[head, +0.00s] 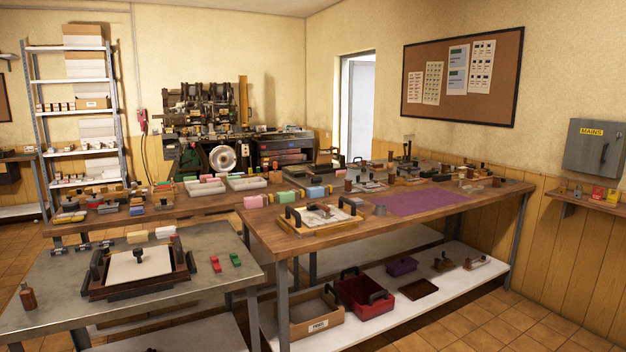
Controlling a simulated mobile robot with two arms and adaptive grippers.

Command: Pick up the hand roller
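I cannot tell for certain which object is the hand roller, as the small tools are too small to make out. Several small handled tools stand on the long wooden table (270,228), mostly toward its far end. Two small handled items, one brownish (443,262) and one pale with a dark knob (480,262), lie on the white lower shelf (400,302). Neither of my grippers shows in the head view.
A metal table (50,290) at the front left holds a dark tray with a white sheet (138,263). A purple mat (425,201) lies on the wooden table. A red crate (362,295) and a cardboard box (312,315) sit on the lower shelf. Tiled floor is clear at front right.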

